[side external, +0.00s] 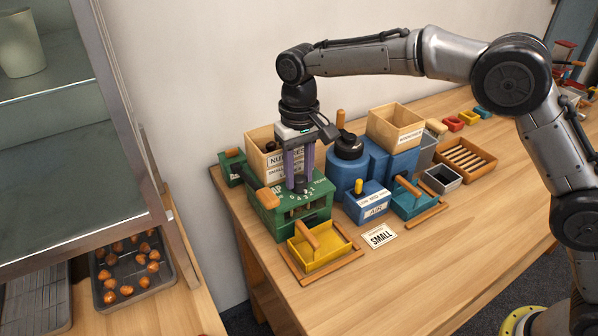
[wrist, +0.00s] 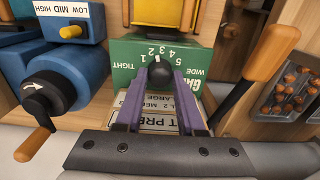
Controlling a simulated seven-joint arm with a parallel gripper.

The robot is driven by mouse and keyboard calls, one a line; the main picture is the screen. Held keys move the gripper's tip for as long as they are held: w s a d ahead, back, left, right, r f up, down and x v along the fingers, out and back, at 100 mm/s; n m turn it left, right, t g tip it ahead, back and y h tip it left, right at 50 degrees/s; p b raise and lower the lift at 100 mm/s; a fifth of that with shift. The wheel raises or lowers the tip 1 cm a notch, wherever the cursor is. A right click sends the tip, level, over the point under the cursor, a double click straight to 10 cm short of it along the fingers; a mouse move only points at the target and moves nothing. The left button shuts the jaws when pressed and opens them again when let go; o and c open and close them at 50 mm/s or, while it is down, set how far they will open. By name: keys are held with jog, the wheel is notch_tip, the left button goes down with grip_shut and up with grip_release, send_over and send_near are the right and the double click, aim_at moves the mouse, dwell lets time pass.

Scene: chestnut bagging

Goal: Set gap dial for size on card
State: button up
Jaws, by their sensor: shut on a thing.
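The green gap box (side external: 290,214) stands at the left of the bench. Its top has a dial scale with several numbers, TIGHT at one end and WIDE at the other. The black dial knob (wrist: 160,72) carries a white pointer at the numbers; I cannot tell exactly which one it marks. My gripper (side external: 300,186) points straight down, its purple fingers shut on the knob, one on each side in the wrist view (wrist: 160,80). A white card reading SMALL (side external: 379,236) lies flat on the bench. A size label (wrist: 160,122) is partly hidden behind my fingers.
A yellow tray (side external: 320,247) sits in front of the green box. A blue machine (side external: 352,170) with a crank stands close on its right, with a teal drawer (side external: 414,199) beyond. A wooden handle (wrist: 268,52) rises near my fingers.

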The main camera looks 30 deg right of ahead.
aim_at(299, 178)
grip_shut()
jog(key=shift+n, duration=1.5)
jog(key=o, duration=0.9)
grip_release()
notch_tip(299, 178, up, 14)
jog(key=shift+f, duration=0.1)
